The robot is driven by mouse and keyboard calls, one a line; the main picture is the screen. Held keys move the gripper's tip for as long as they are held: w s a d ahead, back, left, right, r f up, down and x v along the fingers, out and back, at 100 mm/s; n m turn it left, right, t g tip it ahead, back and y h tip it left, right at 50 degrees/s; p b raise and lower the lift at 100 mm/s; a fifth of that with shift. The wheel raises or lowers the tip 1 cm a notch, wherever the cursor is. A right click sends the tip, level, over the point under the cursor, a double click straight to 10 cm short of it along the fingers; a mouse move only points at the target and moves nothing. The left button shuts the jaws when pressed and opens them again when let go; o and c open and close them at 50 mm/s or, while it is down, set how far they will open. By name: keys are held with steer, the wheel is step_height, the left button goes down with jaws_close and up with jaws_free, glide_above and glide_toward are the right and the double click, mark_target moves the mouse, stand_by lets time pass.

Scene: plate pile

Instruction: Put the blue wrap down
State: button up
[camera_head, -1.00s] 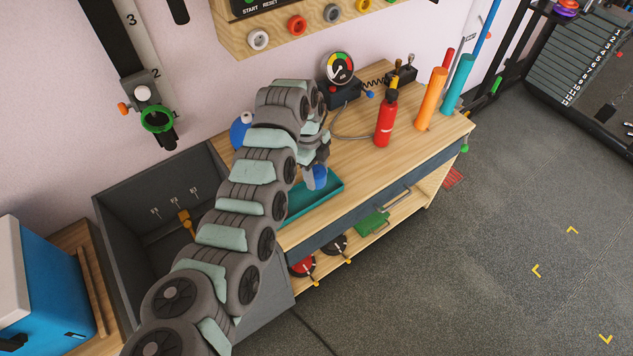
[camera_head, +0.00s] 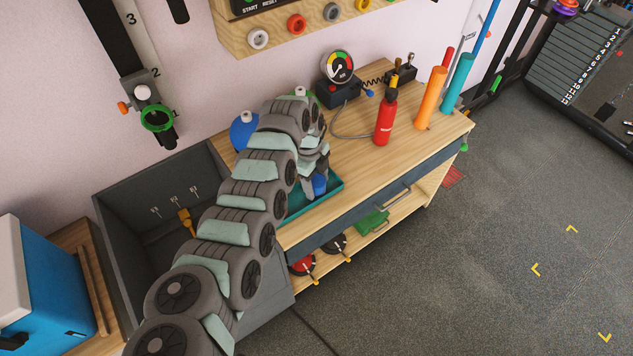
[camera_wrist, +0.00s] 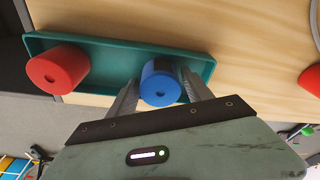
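The blue wrap (camera_wrist: 160,84) is a short roll with a hole in its end. It stands between the two fingers of my gripper (camera_wrist: 161,80) in the wrist view, with the fingertips close against its sides. It also shows in the head view (camera_head: 319,184), partly hidden by my gripper (camera_head: 316,178). My gripper is shut on it, down at the teal tray (camera_wrist: 205,68). From these views I cannot tell whether the wrap's base touches the tray floor. A red wrap (camera_wrist: 58,70) sits at the tray's left end in the wrist view.
The tray lies near the front edge of the wooden bench (camera_head: 365,165). A red bottle (camera_head: 385,122), orange and teal rolls (camera_head: 430,98), and a gauge (camera_head: 338,68) stand farther back and right. A dark sink (camera_head: 140,215) is at left. Bench right of the tray is clear.

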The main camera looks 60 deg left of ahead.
steer(key=shift+o, duration=0.9)
step_height(320, 180, up, 12)
steer(key=s+a+b, duration=0.1)
steer(key=shift+a, duration=0.25)
steer(key=shift+r, duration=0.1)
